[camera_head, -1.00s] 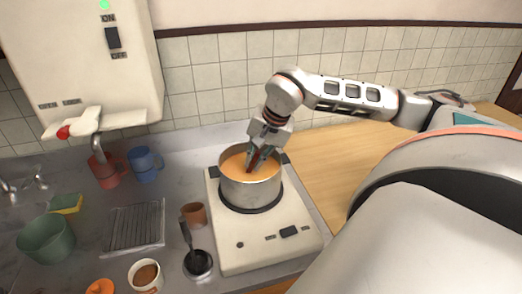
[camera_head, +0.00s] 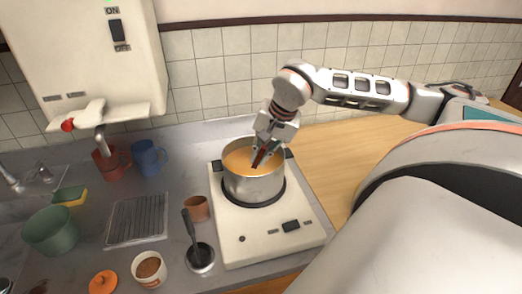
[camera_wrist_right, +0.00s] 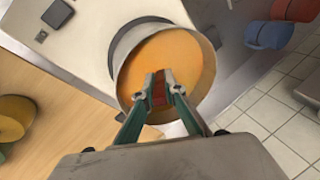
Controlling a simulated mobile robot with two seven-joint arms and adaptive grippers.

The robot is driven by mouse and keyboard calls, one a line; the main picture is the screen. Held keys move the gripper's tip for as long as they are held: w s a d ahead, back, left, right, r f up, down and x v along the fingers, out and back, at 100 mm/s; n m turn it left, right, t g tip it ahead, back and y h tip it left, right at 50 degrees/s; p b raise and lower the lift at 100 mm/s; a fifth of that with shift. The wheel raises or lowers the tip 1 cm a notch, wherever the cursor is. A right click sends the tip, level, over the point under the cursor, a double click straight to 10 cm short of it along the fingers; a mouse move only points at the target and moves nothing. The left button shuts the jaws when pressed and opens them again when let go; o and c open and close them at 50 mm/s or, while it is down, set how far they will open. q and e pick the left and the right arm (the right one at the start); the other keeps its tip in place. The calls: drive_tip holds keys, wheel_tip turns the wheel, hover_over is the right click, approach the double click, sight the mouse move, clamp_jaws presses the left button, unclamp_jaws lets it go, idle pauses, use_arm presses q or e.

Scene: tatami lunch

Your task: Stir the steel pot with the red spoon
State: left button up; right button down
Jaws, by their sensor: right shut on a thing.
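The steel pot (camera_head: 256,185) stands on the white cooker and holds orange soup (camera_head: 239,160). In the right wrist view the pot (camera_wrist_right: 122,77) is seen from above with its soup filling most of the picture's middle. My right gripper (camera_head: 262,152) is over the pot's right side, pointing down. It is shut on the red spoon (camera_wrist_right: 158,87), whose red handle also shows between the fingers in the head view (camera_head: 259,157). The spoon's lower end is hidden in the soup. My left gripper is not in view.
The white cooker (camera_head: 270,233) sits on the grey counter. A brown cup (camera_head: 196,208), a black ladle in a small dish (camera_head: 200,257), a drain rack (camera_head: 137,220), red mug (camera_head: 112,163) and blue mug (camera_head: 148,158) lie to the left.

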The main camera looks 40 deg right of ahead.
drive_tip(key=shift+s+d+f, duration=0.1)
drive_tip(key=shift+s+d, duration=0.1)
drive_tip(key=shift+d, duration=0.2)
drive_tip(key=shift+p+v, duration=0.3)
drive_tip(key=shift+v, duration=1.05)
drive_tip(key=v, duration=0.9)
drive_tip(key=shift+s+a+r, duration=0.3)
drive_tip(key=shift+s+a, duration=0.05)
